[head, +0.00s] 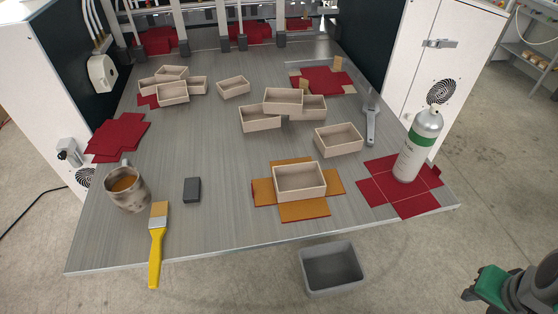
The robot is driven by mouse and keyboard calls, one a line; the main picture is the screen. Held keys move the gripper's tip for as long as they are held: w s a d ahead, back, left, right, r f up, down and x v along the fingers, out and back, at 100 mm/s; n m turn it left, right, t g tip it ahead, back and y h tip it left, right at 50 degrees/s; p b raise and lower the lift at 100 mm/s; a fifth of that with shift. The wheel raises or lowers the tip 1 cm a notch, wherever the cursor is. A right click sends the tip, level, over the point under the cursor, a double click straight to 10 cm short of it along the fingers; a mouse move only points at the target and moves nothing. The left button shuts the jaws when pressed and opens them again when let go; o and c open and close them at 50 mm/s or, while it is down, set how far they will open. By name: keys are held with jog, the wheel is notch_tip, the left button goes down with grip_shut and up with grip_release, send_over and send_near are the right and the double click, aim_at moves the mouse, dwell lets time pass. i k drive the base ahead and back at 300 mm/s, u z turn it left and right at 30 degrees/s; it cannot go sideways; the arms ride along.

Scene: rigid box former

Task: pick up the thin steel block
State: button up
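A small dark grey block (192,189), which looks like the thin steel block, lies on the left front part of the grey table (225,215). It stands clear of the mug to its left and the brush in front of it. A green and black end part of my arm (492,287) shows at the lower right corner, off the table and far from the block. Its fingers cannot be made out, so I cannot tell whether the gripper is open or shut.
A mug (128,193) and a yellow-handled brush (156,248) flank the block; the handle overhangs the front edge. A grey bin (333,269) is below the edge.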

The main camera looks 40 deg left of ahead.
aim_at(192, 187)
jog(key=z, duration=0.7)
jog(key=k, duration=2.25)
jog(key=u, duration=2.4)
